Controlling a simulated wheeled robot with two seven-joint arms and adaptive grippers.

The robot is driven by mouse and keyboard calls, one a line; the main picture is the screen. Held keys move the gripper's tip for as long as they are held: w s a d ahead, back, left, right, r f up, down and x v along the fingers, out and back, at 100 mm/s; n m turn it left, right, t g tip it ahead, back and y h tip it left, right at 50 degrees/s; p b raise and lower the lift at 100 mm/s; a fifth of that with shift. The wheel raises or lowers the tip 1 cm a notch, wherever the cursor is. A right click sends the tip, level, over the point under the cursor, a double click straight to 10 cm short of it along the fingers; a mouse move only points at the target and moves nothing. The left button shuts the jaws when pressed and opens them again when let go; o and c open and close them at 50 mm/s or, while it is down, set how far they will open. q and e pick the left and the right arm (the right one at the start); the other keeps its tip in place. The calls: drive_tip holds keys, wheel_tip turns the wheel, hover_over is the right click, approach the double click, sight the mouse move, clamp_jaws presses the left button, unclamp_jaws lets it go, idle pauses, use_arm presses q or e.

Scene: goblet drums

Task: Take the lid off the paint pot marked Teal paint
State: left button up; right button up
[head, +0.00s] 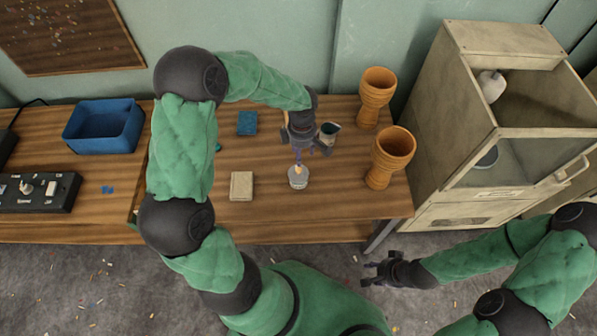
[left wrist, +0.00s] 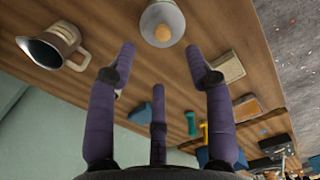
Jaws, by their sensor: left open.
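A small pale grey pot (head: 297,183) stands on the wooden table, its lid topped by an orange-tan knob (head: 299,169). Marks on its side are too small to read. The left wrist view shows the lid (left wrist: 160,14) and knob (left wrist: 163,32) at the top, beyond my fingertips and roughly centred between them. My left gripper (head: 303,149) is open and empty, just behind and above the pot; no contact shows. My right gripper (head: 369,273) looks open and empty, off the table's front edge at lower right.
A mug (head: 330,131) stands close right of my left gripper; its handle shows in the left wrist view (left wrist: 66,35). Two goblet drums (head: 376,97) (head: 392,156) stand at right, beside a cabinet (head: 462,110). A beige block (head: 241,186) and blue tray (head: 103,126) are left.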

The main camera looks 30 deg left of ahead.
use_arm(q)
drive_tip(key=b, duration=0.1)
hover_over(299, 169)
drive_tip(key=f, duration=0.5)
drive_tip(key=shift+w+d+f, duration=0.15)
drive_tip(key=shift+d+f, duration=0.15)
drive_tip(key=f, duration=0.1)
drive_tip(key=f+b, duration=0.1)
drive_tip(key=f, duration=0.1)
drive_tip(key=f+b, duration=0.1)
drive_tip(key=f, duration=0.1)
drive_tip(key=shift+a, duration=0.4)
clamp_jaws()
